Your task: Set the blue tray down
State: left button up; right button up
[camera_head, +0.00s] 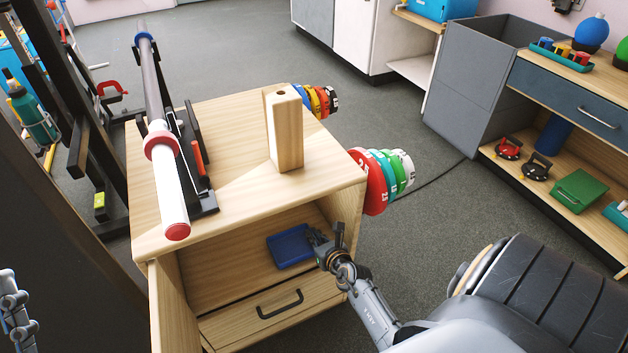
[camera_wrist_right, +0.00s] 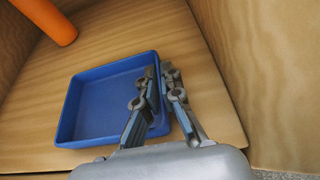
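The blue tray (camera_head: 291,246) is in the open compartment of the wooden cabinet (camera_head: 230,245), at or very near the compartment floor. It looks level and empty in the right wrist view (camera_wrist_right: 97,138). My right gripper (camera_head: 318,240) reaches in from the front right. In the wrist view its two fingers (camera_wrist_right: 161,80) are close together at the tray's right wall, one inside and one outside, pinching the rim. Whether the tray's underside fully touches the floor is hard to see. Part of my left gripper (camera_head: 13,303) shows at the lower left edge; its fingertips are unclear.
An orange cylinder (camera_wrist_right: 48,20) lies beyond the tray in the compartment. The cabinet's side wall (camera_wrist_right: 258,70) is close on the right. A drawer with a black handle (camera_head: 280,304) is below, and an open door (camera_head: 172,310) stands at left. A wooden block (camera_head: 285,130) stands on top.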

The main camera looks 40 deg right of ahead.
jog(key=o, duration=0.4)
